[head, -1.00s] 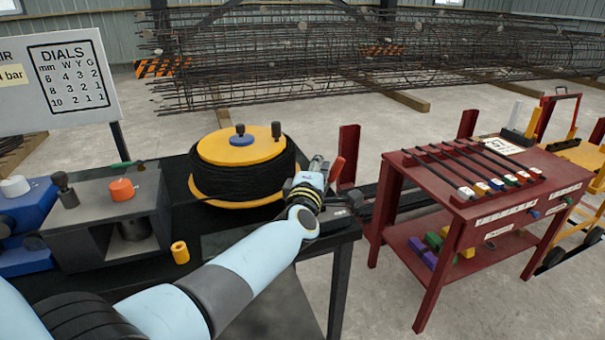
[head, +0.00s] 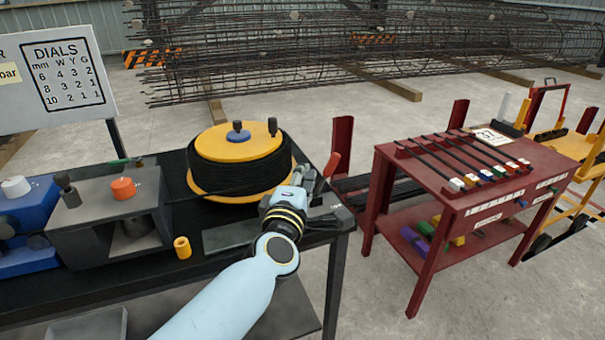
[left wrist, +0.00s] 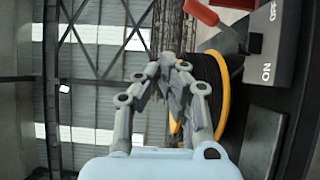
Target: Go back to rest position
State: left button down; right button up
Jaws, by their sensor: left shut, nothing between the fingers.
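My left arm (head: 228,303) reaches in from the bottom of the head view. My left gripper (head: 302,172) is beside the right side of the cable spool (head: 237,160), above the black bench. In the left wrist view my left gripper (left wrist: 167,62) has its fingertips together with nothing between them. The spool's yellow rim (left wrist: 222,95) and dark winding show behind the fingers there. A red-handled lever (head: 332,165) is just right of the gripper in the head view. Its red handle (left wrist: 201,11) and a grey plate marked ON and OFF (left wrist: 266,50) show in the wrist view. My right gripper is not visible.
The black bench (head: 140,283) carries a grey box with an orange knob (head: 123,188), a blue unit (head: 20,220) and a small yellow cylinder (head: 182,247). A red table (head: 470,200) with several rods stands to the right. A DIALS board (head: 66,75) stands at left.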

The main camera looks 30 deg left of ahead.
pick_arm(q)
jog(key=s+f+m+g+h+b, duration=0.1)
jog(key=s+f+m+g+b, duration=0.2)
jog(key=s+f, duration=0.75)
jog(key=s+a+f+m+g+h+b, duration=0.1)
jog(key=s+f+m+g+b, duration=0.25)
jog(key=f, duration=1.45)
jog(key=s+f+m+h+b, duration=0.2)
jog(key=s+f+m+b, duration=0.3)
jog(key=f, duration=0.9)
jog(key=s+a+f+m+g+b, duration=0.1)
jog(key=s+f+m+g, duration=0.2)
jog(key=s+f, duration=0.3)
jog(key=s+a+f+m+g+b, duration=0.1)
jog(key=s+f+m+g, duration=0.3)
jog(key=s, duration=1.2)
jog(key=s+a+f+m+g+b, duration=0.2)
jog(key=s+f+m+g+b, duration=0.1)
jog(key=s+f, duration=0.6)
jog(key=s, duration=0.3)
jog(key=shift+f, duration=0.15)
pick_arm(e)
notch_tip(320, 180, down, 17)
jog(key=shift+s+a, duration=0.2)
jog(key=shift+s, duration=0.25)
